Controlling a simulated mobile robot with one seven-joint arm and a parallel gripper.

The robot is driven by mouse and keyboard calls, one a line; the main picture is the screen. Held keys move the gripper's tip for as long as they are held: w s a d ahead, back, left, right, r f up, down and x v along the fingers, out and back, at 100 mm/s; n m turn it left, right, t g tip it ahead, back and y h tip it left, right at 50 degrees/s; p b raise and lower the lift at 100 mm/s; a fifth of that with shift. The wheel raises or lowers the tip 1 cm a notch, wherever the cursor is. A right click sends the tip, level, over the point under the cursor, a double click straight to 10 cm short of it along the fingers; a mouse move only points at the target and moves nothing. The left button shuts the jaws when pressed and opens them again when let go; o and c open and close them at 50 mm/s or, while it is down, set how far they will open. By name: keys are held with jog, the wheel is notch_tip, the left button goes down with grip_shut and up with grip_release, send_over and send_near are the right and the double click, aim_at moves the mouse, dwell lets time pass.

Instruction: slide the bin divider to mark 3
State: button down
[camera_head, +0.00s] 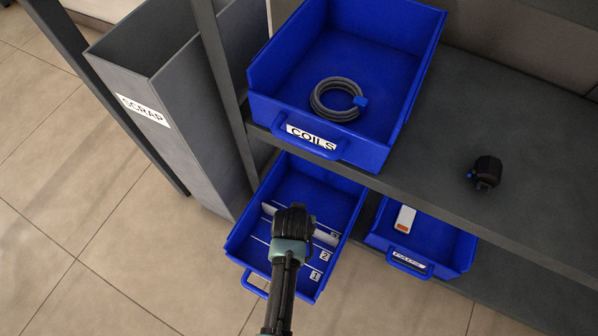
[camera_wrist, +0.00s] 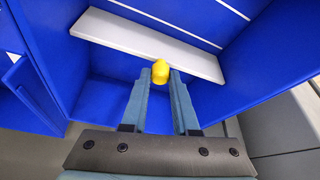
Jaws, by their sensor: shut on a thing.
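The lower blue bin (camera_head: 354,195) has white lines and labels 1, 2 and 3 on its floor. The white divider (camera_head: 326,237) stands across the bin, beyond line 2 and close beside label 3; I cannot tell whether it is exactly on line 3. My gripper (camera_head: 294,212) is over the divider and hides its middle. In the wrist view, my gripper (camera_wrist: 160,78) is shut on the divider's yellow knob (camera_wrist: 160,72). The divider (camera_wrist: 150,44) spans behind the fingertips there, with white lines on the blue floor past it.
A blue COILS bin (camera_head: 415,60) with a grey coil (camera_head: 338,100) sits on the shelf above. A second lower bin (camera_head: 448,248) holds a white and orange item (camera_head: 405,219). A black device (camera_head: 486,172) lies on the shelf. A grey SCRAP bin (camera_head: 185,125) stands left.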

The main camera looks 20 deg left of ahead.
jog(key=w, duration=0.3)
jog(key=shift+w+d+b, duration=0.1)
jog(key=shift+w+b, duration=0.25)
jog(key=shift+w, duration=0.05)
jog(key=c, duration=0.7)
grip_release()
jog(key=shift+o, duration=0.2)
jog(key=p+v, duration=0.9)
jog(key=v, duration=0.4)
